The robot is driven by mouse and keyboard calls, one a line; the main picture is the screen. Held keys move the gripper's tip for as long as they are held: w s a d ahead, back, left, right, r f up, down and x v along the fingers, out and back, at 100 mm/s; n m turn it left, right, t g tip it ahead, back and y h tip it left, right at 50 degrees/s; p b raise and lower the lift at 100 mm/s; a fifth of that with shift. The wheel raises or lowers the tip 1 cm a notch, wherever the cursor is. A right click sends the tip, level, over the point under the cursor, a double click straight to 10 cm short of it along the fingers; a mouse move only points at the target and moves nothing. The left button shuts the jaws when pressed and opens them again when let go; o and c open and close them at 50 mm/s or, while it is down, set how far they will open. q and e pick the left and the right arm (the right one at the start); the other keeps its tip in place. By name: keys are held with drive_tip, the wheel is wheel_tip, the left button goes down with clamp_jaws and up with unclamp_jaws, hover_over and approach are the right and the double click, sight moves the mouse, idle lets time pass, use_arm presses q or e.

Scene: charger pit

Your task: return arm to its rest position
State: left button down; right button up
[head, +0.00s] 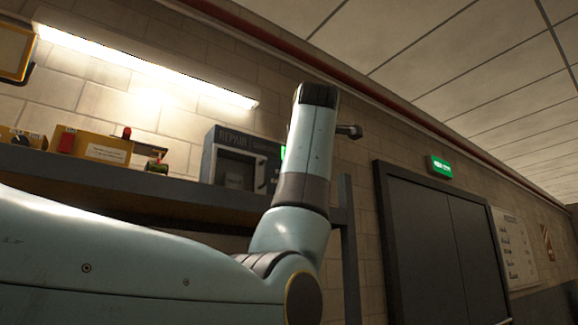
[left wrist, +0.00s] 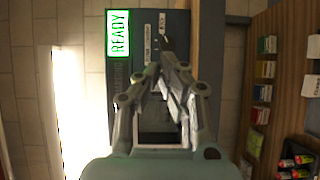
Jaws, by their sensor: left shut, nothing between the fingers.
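My left gripper (left wrist: 168,50) shows in the left wrist view with its jointed metal fingers drawn together and nothing between them. Behind the fingers is the dark repair unit (left wrist: 178,24), with a lit green-edged READY sign (left wrist: 118,34). In the head view my left arm comes in from the left and bends upward in front of the shelf. The repair unit (head: 237,140) stands just left of the raised link, partly covered by it. The left fingers cannot be made out in the head view. My right gripper is in neither view.
A shelf (head: 110,172) holds yellow boxes (head: 105,150) and small parts. A lit tube lamp (head: 150,65) hangs above. Dark double doors (head: 437,240) and a green exit sign (head: 441,167) are at the right. Brown shelving (left wrist: 290,60) stands right in the wrist view.

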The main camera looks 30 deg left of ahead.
use_arm(q)
drive_tip(key=d, duration=0.3)
drive_tip(key=shift+w, duration=0.25)
